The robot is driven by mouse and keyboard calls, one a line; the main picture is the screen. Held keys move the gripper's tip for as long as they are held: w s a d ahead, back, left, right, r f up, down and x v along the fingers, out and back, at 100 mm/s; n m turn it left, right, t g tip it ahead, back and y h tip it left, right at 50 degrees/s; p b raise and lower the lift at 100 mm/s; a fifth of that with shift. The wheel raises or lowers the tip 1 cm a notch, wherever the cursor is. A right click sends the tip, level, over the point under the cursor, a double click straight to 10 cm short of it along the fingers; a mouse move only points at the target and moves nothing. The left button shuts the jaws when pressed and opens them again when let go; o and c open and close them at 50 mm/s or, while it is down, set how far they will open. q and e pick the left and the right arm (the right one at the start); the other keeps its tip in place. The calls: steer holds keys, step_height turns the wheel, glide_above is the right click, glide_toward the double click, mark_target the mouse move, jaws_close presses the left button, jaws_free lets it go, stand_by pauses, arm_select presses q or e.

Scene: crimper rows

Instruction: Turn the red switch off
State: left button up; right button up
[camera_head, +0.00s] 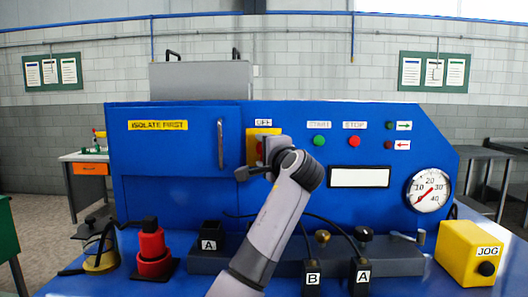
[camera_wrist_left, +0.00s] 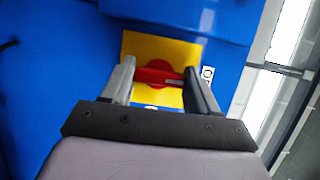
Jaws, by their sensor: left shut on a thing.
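The red switch (camera_wrist_left: 158,76) sits on a yellow plate (camera_wrist_left: 180,52) on the blue panel. In the left wrist view its bar lies across between the two fingers, one end toward the small white label (camera_wrist_left: 207,74). My left gripper (camera_wrist_left: 160,74) is shut on the bar, with a finger at each end. In the head view the gripper (camera_head: 258,160) is at the yellow plate (camera_head: 250,146), under the OFF label (camera_head: 263,122), and hides most of the switch. My right gripper is not in view.
To the right on the panel are a green button (camera_head: 319,141), a red button (camera_head: 354,142) and a pressure gauge (camera_head: 429,190). A panel door handle (camera_head: 220,145) is just left of the plate. A red crimper-like part (camera_head: 152,248) and a yellow JOG box (camera_head: 466,252) stand on the bench.

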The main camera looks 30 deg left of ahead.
arm_select(q)
steer(key=o, duration=1.1)
steer(key=shift+c, duration=0.2)
steer(key=b+v, duration=0.2)
steer(key=v, duration=0.5)
steer(key=shift+d, duration=0.1)
